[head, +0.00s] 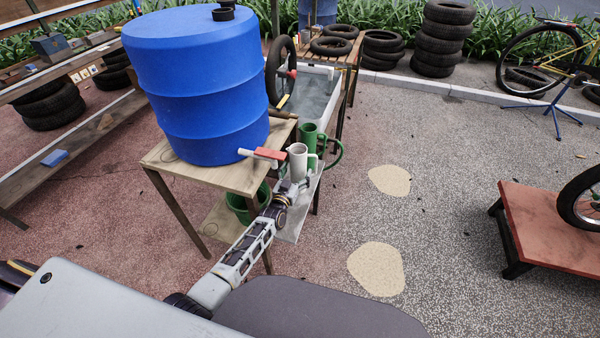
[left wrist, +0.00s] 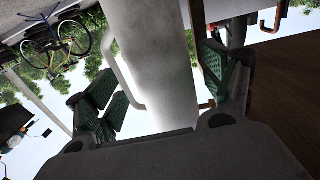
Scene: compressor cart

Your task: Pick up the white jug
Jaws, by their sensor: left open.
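The white jug (head: 297,163) stands upright on a small light shelf (head: 292,226) beside the wooden table, below the blue barrel's tap. My left gripper (head: 290,187) is at the jug's near side, low down, and partly covers its lower part. In the left wrist view the jug (left wrist: 150,50) fills the space between the open fingers of my left gripper (left wrist: 158,88). Its handle shows on the left, near the left finger. Whether the fingers touch the jug cannot be told. My right gripper is not in view.
A green jug (head: 310,135) stands close behind the white one. The blue barrel (head: 205,90) with a red-handled tap (head: 268,154) sits on the wooden table (head: 225,178). A green bucket (head: 240,207) is underneath.

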